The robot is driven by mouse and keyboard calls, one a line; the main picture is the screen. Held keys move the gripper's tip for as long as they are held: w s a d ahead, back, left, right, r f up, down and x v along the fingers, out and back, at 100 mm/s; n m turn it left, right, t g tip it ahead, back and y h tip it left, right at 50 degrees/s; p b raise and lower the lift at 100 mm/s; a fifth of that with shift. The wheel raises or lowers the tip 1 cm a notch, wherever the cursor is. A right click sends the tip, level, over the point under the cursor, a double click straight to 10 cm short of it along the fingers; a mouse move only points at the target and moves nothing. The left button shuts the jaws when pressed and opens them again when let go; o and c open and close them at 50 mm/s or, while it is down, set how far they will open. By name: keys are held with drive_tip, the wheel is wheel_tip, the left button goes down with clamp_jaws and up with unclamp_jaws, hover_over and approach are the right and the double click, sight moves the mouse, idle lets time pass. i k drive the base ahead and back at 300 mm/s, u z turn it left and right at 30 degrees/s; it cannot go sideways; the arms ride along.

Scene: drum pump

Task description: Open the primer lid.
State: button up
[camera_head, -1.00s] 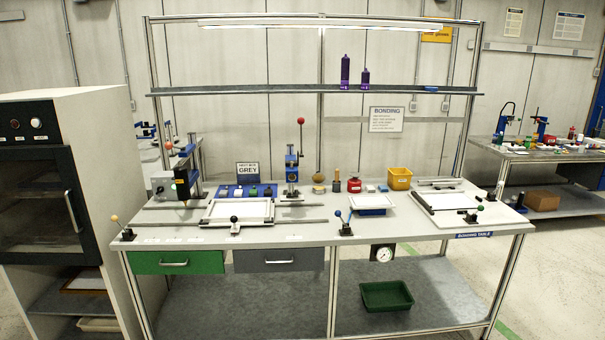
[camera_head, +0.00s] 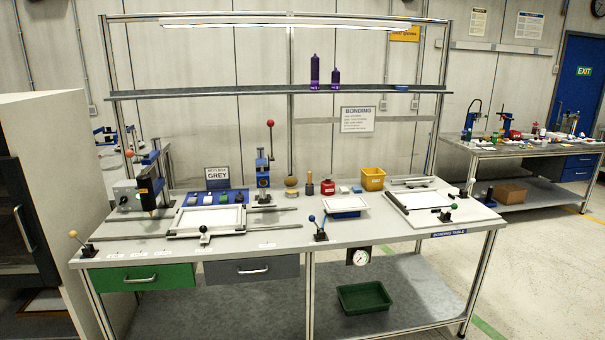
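No label for the primer can be read at this size. A small red pot with a dark top (camera_head: 327,187) stands at the back middle of the bonding table (camera_head: 400,232). Its top looks closed, but the detail is too small to be sure. A blue tray (camera_head: 185,204) with several small capped containers sits further left, by the grey sign (camera_head: 217,179). My gripper is not in view.
Left of the pot stand a dark bottle (camera_head: 309,185) and a brown round object (camera_head: 291,182). A yellow bin (camera_head: 373,178) is to its right. A blue press (camera_head: 263,170) and a white framed plate (camera_head: 210,219) are left. Floor shows at the right.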

sight(290, 180)
drive_tip(key=z, duration=0.1)
drive_tip(key=i, duration=0.85)
drive_tip(key=u, duration=0.25)
